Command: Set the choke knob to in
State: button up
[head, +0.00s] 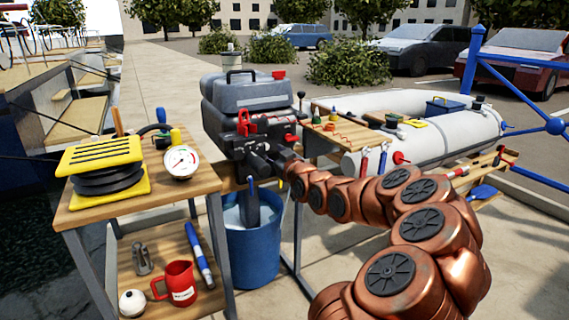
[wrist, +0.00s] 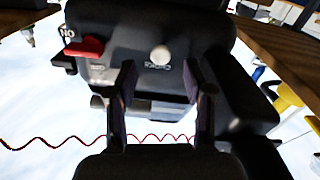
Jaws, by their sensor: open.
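The choke knob (wrist: 160,54) is a small round pale knob on the dark front panel of the outboard motor (head: 250,98). A small label sits just below it, too blurred to read surely. My gripper (wrist: 160,72) is open and empty in the wrist view, its two dark fingers pointing at the panel. The knob shows between the fingertips, slightly above them, and I cannot tell how far it stands out. In the head view my gripper (head: 263,162) is at the motor's front, and the knob cannot be made out there.
A red switch (wrist: 85,47) sits left of the knob. A red coiled cord (wrist: 60,142) runs below the panel. A blue bucket (head: 252,245) stands under the motor. A wooden cart with a gauge (head: 181,162) is at left, an inflatable boat (head: 440,135) at right.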

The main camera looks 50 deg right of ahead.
jog(key=v, duration=0.7)
jog(key=shift+s, duration=0.15)
dwell(0.7)
